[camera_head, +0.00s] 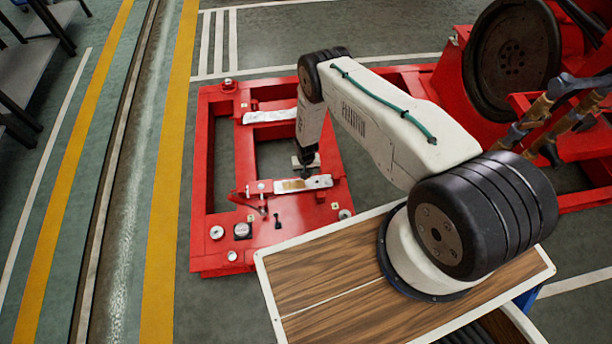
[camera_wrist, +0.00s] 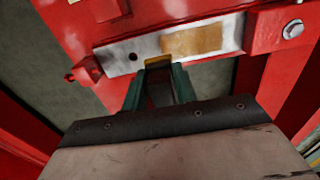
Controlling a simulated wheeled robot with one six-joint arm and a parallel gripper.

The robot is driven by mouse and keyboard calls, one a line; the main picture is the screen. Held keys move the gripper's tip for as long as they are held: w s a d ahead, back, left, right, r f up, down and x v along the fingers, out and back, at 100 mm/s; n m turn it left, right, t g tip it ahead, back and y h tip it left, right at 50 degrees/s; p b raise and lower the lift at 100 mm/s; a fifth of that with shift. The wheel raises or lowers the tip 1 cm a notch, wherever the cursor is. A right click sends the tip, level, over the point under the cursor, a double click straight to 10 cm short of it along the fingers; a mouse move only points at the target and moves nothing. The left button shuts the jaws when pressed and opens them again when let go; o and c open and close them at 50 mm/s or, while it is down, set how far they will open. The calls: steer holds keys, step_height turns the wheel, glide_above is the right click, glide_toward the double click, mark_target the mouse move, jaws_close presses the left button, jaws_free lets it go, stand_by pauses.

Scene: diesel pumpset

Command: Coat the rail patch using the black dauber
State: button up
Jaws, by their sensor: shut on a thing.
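The rail patch is a tan-brown rectangle (camera_wrist: 192,39) on a pale metal plate (camera_wrist: 120,58) fixed to a red frame. In the head view the patch (camera_head: 293,185) shows on the near plate. My gripper (camera_wrist: 157,72) has green fingers shut on a dark thing (camera_wrist: 160,93), which appears to be the black dauber. A yellowish end shows at the fingertips, over the plate's lower edge, just below and left of the patch. I cannot tell whether it touches the plate. In the head view my gripper (camera_head: 306,165) points down beside the near plate, and the dauber is too small to make out.
The red frame (camera_head: 213,180) has open gaps and several small fittings near its front corner. A second pale plate (camera_head: 271,116) lies farther back. A large dark wheel (camera_head: 516,55) and red machinery stand at the right.

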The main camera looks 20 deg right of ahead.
steer(key=shift+r, duration=0.4)
steer(key=w+a, duration=0.2)
steer(key=a, duration=0.9)
steer(key=shift+w+a, duration=0.2)
steer(key=shift+a, duration=0.2)
